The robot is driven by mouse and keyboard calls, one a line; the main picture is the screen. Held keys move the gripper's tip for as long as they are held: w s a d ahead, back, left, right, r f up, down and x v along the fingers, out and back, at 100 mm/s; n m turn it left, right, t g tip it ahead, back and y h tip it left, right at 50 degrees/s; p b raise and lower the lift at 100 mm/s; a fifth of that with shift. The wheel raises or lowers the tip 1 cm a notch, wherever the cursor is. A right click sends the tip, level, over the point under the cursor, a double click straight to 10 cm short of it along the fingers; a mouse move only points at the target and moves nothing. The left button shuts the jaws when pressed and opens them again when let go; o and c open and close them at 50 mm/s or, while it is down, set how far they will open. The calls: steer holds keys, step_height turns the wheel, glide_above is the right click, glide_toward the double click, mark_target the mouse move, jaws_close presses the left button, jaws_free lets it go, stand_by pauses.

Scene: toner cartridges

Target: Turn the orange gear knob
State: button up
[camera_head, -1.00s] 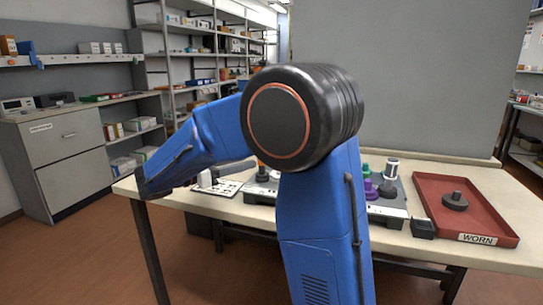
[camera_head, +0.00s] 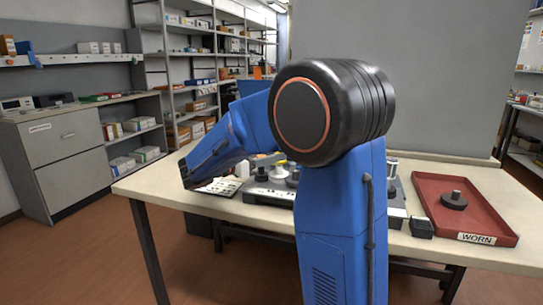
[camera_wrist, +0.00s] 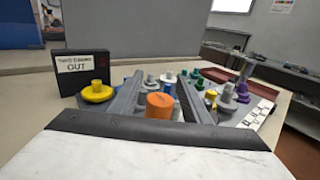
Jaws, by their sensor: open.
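The orange gear knob (camera_wrist: 159,105) shows in the wrist view as a short, flat-topped cylinder. It stands between the two long grey fingers of my gripper (camera_wrist: 158,78), which are apart on its left and right. My gripper is open, and I cannot tell whether either finger touches the knob. The lower part of the knob is hidden behind the dark edge of my gripper. In the head view I cannot make out the orange knob, and my arm covers much of the bench.
Close by in the wrist view are a yellow knob (camera_wrist: 97,91), several grey knobs, a purple knob (camera_wrist: 242,89) and a black sign reading OUT (camera_wrist: 80,66). In the head view, a red WORN tray (camera_head: 431,218) holding a dark knob (camera_head: 454,201) sits on the bench's right.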

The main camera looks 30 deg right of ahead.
steer(key=c, duration=1)
steer(key=shift+c, duration=0.2)
steer(key=shift+n+t, duration=0.3)
steer(key=shift+t, duration=0.2)
steer(key=n+t, duration=0.1)
steer(key=t, duration=0.1)
steer(key=w+n+t, duration=0.1)
steer(key=t, duration=0.1)
steer(key=shift+n+y, duration=0.3)
steer(key=n+t, duration=0.1)
steer(key=n+t+y, duration=0.1)
steer(key=t, duration=0.1)
steer(key=w+n+t+y, duration=0.1)
steer(key=t, duration=0.1)
steer(key=shift+a+n, duration=0.25)
steer(key=shift+n, duration=0.05)
steer(key=n+t+y, duration=0.3)
steer(key=shift+w+a+t, duration=0.35)
steer(key=shift+w+t, duration=0.05)
steer(key=shift+w+a+n+t+y, duration=0.1)
steer(key=shift+a+n+t+y, duration=0.05)
steer(key=shift+n+t+y, duration=0.55)
steer(key=shift+w+a+n+t+y, duration=0.25)
steer(key=shift+n+y, duration=0.2)
steer(key=shift+y, duration=0.45)
steer(key=shift+a+n+t+y, duration=0.1)
steer(key=shift+n+t+y, duration=0.45)
steer(key=shift+y, duration=0.25)
